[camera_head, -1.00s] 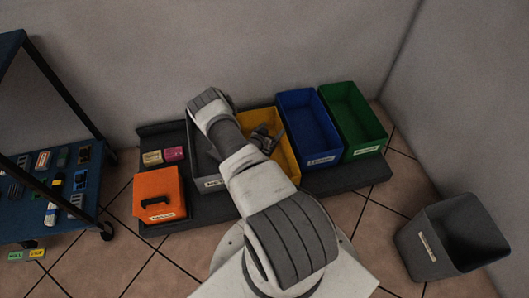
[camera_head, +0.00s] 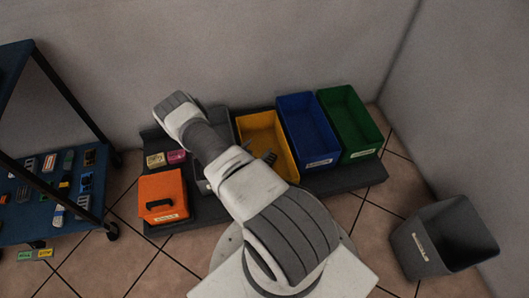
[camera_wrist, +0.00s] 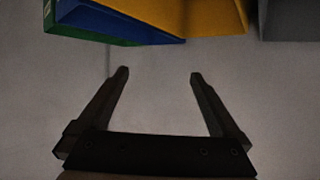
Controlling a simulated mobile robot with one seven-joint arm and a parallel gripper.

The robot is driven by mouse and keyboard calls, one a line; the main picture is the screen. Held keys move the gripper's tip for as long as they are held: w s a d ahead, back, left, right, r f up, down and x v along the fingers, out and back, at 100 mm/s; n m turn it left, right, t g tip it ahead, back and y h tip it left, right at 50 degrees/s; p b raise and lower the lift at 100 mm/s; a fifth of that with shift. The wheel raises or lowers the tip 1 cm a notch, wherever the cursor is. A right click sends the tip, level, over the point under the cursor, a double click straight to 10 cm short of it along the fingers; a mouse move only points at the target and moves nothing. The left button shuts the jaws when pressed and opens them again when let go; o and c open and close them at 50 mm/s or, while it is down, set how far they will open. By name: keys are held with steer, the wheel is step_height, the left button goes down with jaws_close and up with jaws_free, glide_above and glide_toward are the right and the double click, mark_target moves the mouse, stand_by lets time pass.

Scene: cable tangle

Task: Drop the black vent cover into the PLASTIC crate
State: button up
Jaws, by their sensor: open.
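I cannot pick out the black vent cover with certainty. Several small dark items lie on the blue cart at the left, too small to tell apart. The crate labels are too small to read surely, and the yellow crate's label is hidden, so I cannot tell which is PLASTIC. The candidates are the yellow crate (camera_head: 262,126), the blue crate (camera_head: 308,130), the green crate (camera_head: 350,125) and a grey crate mostly behind my arm. My gripper (camera_wrist: 158,75) is open, with nothing between its fingers. In the head view it is largely hidden by my arm, near the yellow crate.
The cart (camera_head: 45,225) stands at the left. An orange lidded box (camera_head: 160,188) and two small blocks sit on the dark platform (camera_head: 345,180), left of the crates. A grey bin (camera_head: 415,250) stands on the floor at right. Walls close in behind and at right.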

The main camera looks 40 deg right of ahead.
steer(key=shift+v, duration=1.8)
